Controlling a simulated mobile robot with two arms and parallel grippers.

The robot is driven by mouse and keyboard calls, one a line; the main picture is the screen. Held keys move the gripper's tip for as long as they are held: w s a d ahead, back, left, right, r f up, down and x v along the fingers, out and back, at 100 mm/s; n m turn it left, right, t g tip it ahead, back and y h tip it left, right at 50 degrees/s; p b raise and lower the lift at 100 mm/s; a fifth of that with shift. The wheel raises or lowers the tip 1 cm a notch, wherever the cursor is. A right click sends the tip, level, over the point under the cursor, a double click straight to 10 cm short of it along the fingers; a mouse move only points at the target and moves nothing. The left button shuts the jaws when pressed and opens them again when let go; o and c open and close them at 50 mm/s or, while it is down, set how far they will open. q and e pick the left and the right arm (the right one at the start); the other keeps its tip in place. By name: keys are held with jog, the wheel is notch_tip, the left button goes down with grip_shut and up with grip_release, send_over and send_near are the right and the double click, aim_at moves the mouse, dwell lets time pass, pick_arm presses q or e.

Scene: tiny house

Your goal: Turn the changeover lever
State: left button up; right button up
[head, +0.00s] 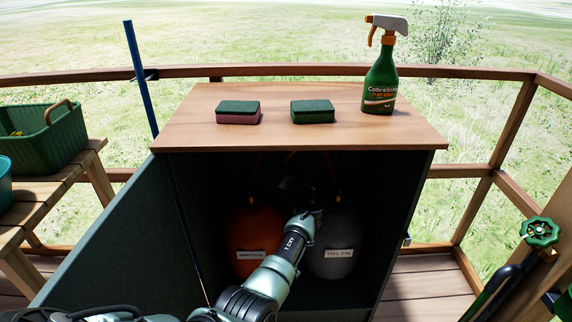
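An open dark cabinet (400,220) with a wooden top stands in front of me. Inside are an orange gas bottle (240,235) on the left and a grey gas bottle (345,240) on the right, each with a white label. Thin orange hoses rise from both bottles into the shadow. The changeover lever cannot be made out in the dark upper interior. My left arm reaches into the cabinet, and my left gripper (298,188) is between the bottles' upper parts. It is dark there, and its fingers cannot be told apart. My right gripper is not in view.
The cabinet door (115,250) stands open to the left. Two sponges (238,112) (312,111) and a green spray bottle (381,80) stand on the cabinet top. A bench with a green crate (40,140) is at left. A green handwheel (539,232) is at right.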

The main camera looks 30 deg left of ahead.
pick_arm(q)
grip_shut()
jog(key=shift+f, duration=0.1)
dwell(1.2)
